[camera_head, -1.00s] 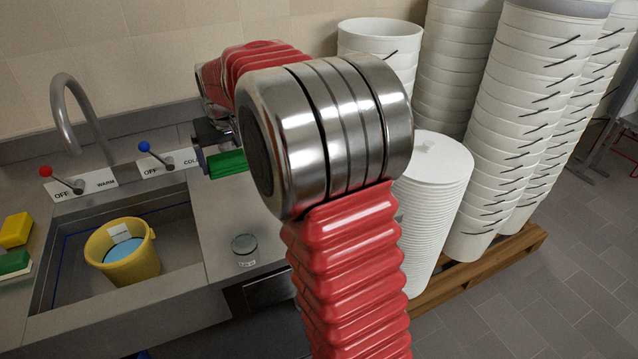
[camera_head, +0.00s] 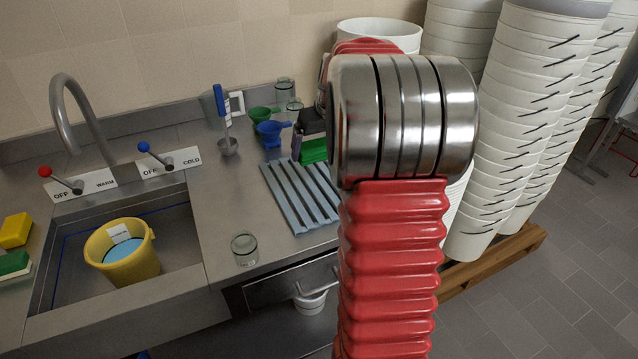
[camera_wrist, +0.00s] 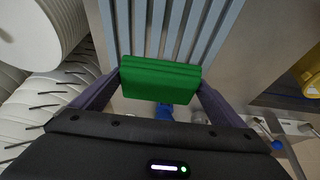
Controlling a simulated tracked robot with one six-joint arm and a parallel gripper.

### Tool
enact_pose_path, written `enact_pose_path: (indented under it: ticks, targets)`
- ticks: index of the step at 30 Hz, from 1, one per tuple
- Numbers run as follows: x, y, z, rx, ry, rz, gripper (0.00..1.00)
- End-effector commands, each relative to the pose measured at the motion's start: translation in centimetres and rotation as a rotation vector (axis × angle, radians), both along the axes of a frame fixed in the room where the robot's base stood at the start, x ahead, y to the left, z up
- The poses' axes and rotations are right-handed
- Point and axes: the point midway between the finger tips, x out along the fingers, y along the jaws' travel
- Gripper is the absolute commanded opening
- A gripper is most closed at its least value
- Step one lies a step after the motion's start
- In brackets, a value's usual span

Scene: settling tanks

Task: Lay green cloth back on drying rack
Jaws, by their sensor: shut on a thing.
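The green cloth (camera_wrist: 160,80) is a folded block held between the two fingers of my gripper (camera_wrist: 158,88) in the wrist view. In the head view the cloth (camera_head: 314,151) shows beside my arm, with my gripper (camera_head: 304,146) largely hidden by my wrist and arm. The drying rack (camera_head: 299,196) is a blue-grey slatted rack on the steel counter. The cloth is near its far right end in the head view; its height above the rack is hard to tell. In the wrist view the rack slats (camera_wrist: 168,28) run behind and beyond the cloth.
A blue funnel (camera_head: 270,131), a green funnel (camera_head: 262,114) and glass jars (camera_head: 285,92) stand behind the rack. A glass (camera_head: 244,249) stands near the counter's front. The sink holds a yellow bucket (camera_head: 130,262). White bucket stacks (camera_head: 530,120) rise at the right.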

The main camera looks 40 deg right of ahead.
Motion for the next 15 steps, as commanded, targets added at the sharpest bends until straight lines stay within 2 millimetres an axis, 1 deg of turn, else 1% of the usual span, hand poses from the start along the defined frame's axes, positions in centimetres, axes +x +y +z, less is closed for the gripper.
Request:
enact_pose_path:
  ticks: [5, 8, 12, 15]
  targets:
    - [0.0, 0.0, -0.3, 0.0, 0.001, 0.0, 0.69]
    - [0.0, 0.1, -1.4, 0.001, 0.002, 0.0, 0.69]
    - [0.0, 0.1, -3.4, 0.001, 0.003, 0.001, 0.69]
    - [0.0, 0.1, -4.6, 0.001, 0.002, 0.0, 0.69]
